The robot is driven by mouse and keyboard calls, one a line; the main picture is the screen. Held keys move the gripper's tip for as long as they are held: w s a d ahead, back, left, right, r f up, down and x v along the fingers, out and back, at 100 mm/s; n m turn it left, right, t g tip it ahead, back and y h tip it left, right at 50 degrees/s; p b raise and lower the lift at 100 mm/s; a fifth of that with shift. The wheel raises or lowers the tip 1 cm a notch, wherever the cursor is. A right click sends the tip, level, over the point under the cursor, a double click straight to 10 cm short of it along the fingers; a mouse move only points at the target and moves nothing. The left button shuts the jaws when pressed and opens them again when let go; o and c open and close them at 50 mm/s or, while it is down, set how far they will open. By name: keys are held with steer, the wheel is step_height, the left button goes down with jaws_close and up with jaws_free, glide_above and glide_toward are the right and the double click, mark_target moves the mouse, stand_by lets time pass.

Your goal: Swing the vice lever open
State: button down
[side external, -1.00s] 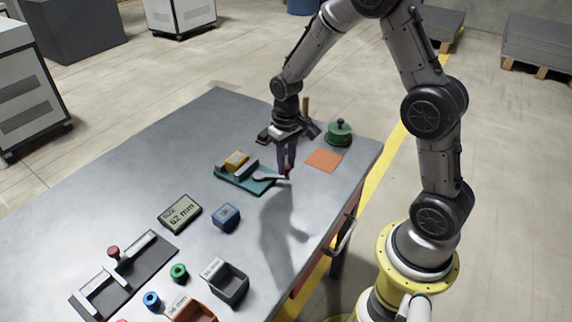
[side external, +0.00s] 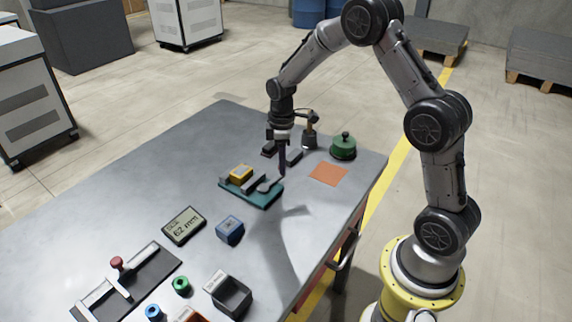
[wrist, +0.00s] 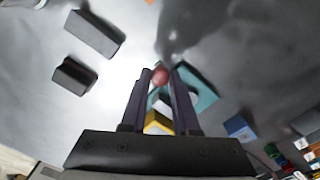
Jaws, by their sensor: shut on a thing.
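The vice has a teal base (side external: 262,198), with a yellow block (side external: 240,172) between grey jaws. Its grey lever (side external: 266,187) runs from the jaw towards the base's right edge. My gripper (side external: 282,175) points down at the lever's end, with its fingers shut on the lever's red knob (wrist: 160,76). In the wrist view the knob sits between the fingertips, and the teal base (wrist: 204,96) and yellow block (wrist: 156,123) lie behind the fingers. In the side view the fingers hide the knob.
Two dark blocks (wrist: 95,35) lie near the vice. A green lidded pot (side external: 343,148) and an orange square (side external: 328,174) are to the right. The table's right edge is close.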

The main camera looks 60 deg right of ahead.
steer(key=shift+w+d+r+n, duration=0.1)
steer(key=shift+w+r+n, duration=0.05)
steer(key=shift+w+n, duration=0.7)
steer(key=c, duration=0.6)
jaws_free()
steer(key=shift+s, duration=0.1)
steer(key=shift+c, duration=0.2)
step_height(320, 180, up, 14)
